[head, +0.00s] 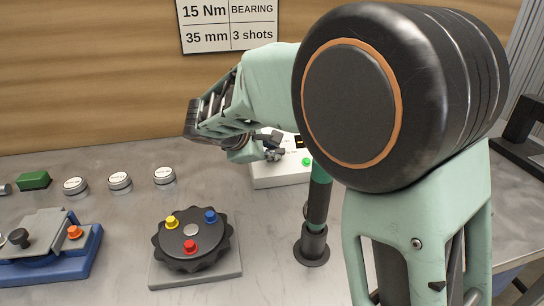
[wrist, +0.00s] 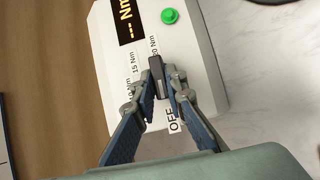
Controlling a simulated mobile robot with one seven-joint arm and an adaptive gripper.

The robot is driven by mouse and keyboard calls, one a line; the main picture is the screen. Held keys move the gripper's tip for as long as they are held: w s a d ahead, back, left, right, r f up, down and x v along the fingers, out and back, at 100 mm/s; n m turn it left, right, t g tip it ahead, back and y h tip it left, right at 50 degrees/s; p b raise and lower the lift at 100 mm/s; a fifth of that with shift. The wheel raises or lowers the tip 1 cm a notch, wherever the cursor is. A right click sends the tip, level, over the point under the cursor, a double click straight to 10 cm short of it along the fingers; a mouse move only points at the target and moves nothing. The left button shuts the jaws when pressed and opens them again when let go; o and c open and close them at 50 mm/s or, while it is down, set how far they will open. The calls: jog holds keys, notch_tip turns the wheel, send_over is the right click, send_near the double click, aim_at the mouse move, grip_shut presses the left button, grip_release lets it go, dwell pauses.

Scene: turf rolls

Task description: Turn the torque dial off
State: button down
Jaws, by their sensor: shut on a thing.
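The torque dial (wrist: 157,76) is a dark, narrow knob on the white control box (wrist: 205,65) in the wrist view. Labels for OFF, 10 Nm, 15 Nm and 20 Nm surround it. My gripper (wrist: 160,88) is shut on the knob, one finger on each side. In the head view my gripper (head: 270,150) is at the box (head: 280,175), largely behind my arm, and the dial is hidden.
A black round fixture (head: 192,258) with coloured knobs stands on a grey plate at front centre. A blue fixture (head: 85,265) is at the left. Several round white-topped pieces (head: 120,181) and a green block (head: 34,180) lie behind. A dark green tool (head: 318,205) stands upright near the box.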

dwell(0.4)
jog(key=c, duration=2)
grip_release()
jog(key=shift+o, duration=0.2)
jog(key=shift+s, duration=0.1)
jog(key=v, duration=1.2)
